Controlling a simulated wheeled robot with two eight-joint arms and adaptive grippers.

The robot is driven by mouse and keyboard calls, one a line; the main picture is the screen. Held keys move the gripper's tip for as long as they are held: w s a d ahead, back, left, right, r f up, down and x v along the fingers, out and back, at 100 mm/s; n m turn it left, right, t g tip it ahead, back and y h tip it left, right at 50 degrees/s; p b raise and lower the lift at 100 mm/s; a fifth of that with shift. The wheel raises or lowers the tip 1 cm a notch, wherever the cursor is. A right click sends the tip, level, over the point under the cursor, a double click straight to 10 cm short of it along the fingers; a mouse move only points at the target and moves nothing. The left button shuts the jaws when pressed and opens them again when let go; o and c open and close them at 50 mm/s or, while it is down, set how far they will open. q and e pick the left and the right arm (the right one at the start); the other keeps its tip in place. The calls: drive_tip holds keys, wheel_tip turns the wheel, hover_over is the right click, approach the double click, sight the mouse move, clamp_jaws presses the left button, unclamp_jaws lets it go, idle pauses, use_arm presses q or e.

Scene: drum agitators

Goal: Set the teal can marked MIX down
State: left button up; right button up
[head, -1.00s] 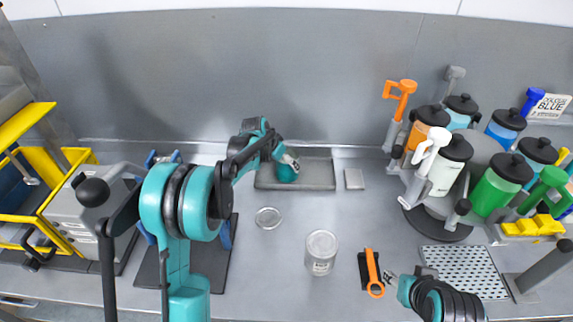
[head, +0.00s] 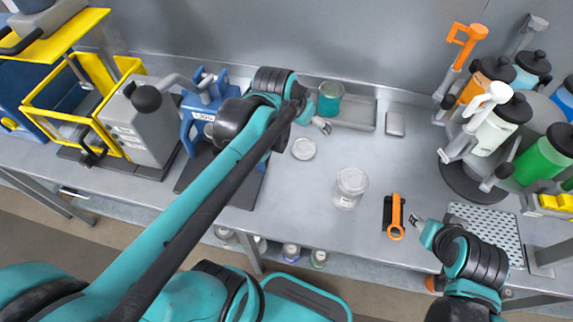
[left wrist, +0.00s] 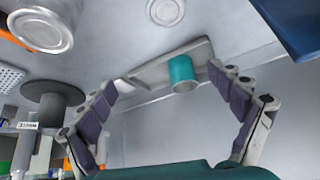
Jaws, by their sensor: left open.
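The teal can (head: 330,98) stands upright on the shallow grey tray (head: 358,113) at the back of the bench, near the tray's left end. No marking on it is readable. It also shows in the left wrist view (left wrist: 183,73), beyond the gap between my fingers. My left gripper (head: 320,125) is open and empty, just in front of the can and apart from it. In the left wrist view its two spread fingers (left wrist: 160,84) hold nothing. My right gripper (head: 414,220) is at the bench's front right, too small to read its opening.
A carousel of paint jars (head: 500,125) stands at right; a grey machine (head: 150,125) at left.

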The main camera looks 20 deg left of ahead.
use_arm(q)
drive_tip(key=s+f+n, duration=0.1)
drive_tip(key=s+f, duration=0.4)
drive_tip(key=s, duration=0.7)
drive_tip(key=shift+s+n+t+y, duration=0.4)
drive_tip(key=shift+d, duration=0.1)
wheel_tip(320, 180, down, 4)
drive_tip(key=b, duration=0.3)
drive_tip(key=shift+r+b, duration=0.25)
drive_tip(key=shift+b, duration=0.05)
